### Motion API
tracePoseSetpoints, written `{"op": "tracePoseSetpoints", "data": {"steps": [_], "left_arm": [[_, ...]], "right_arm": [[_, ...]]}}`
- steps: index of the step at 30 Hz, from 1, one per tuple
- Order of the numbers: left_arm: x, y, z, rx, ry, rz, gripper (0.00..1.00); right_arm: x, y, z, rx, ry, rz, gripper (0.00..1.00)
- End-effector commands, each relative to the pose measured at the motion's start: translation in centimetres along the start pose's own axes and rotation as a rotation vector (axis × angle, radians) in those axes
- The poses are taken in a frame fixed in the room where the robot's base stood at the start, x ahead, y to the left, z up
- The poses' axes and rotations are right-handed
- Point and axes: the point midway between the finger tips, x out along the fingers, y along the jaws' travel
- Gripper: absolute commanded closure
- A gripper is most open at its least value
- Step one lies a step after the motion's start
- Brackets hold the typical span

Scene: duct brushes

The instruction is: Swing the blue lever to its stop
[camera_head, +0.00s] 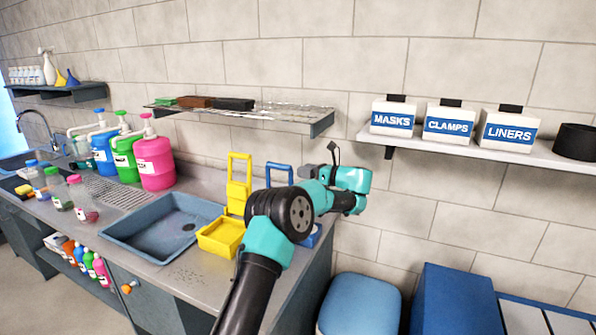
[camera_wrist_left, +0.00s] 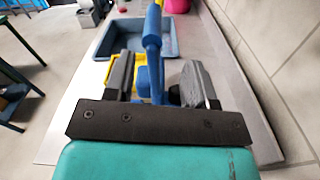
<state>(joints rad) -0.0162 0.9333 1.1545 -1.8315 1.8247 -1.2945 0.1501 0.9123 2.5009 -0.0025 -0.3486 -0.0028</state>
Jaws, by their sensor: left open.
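The blue lever (camera_head: 279,168) stands upright beside the yellow one, its looped top showing in the camera_head view. Its lower part is hidden behind my left arm, and a bit of blue base (camera_head: 312,238) shows below. In the left wrist view the blue lever (camera_wrist_left: 153,40) rises between the two dark fingers of my left gripper (camera_wrist_left: 158,66). The gripper is open, with visible gaps either side of the lever. My right gripper is in neither view.
A yellow lever (camera_head: 239,180) with a yellow tray (camera_head: 221,237) stands just left of the blue one. A grey-blue sink (camera_head: 165,240) lies further left. A wire shelf (camera_head: 285,115) hangs on the wall above. A blue bin (camera_head: 360,300) stands below right.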

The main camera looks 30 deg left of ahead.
Motion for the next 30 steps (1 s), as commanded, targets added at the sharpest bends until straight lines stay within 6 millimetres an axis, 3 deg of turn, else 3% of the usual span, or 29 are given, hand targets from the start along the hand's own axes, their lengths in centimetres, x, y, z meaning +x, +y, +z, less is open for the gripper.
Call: {"op": "tracePoseSetpoints", "data": {"steps": [9, 12, 23, 30], "left_arm": [[-8.2, 0.6, -0.2, -0.326, 0.000, -0.005, 0.49], [-9.5, 0.8, -0.3, -0.389, -0.001, -0.002, 0.49], [-9.7, 0.9, -0.3, -0.405, -0.001, -0.001, 0.49], [-8.1, 0.9, -0.3, -0.404, 0.000, 0.001, 0.49]], "right_arm": [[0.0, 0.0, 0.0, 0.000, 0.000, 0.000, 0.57], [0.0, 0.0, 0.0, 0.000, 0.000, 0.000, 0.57], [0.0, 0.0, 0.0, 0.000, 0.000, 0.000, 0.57], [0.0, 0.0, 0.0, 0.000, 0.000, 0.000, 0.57]]}}
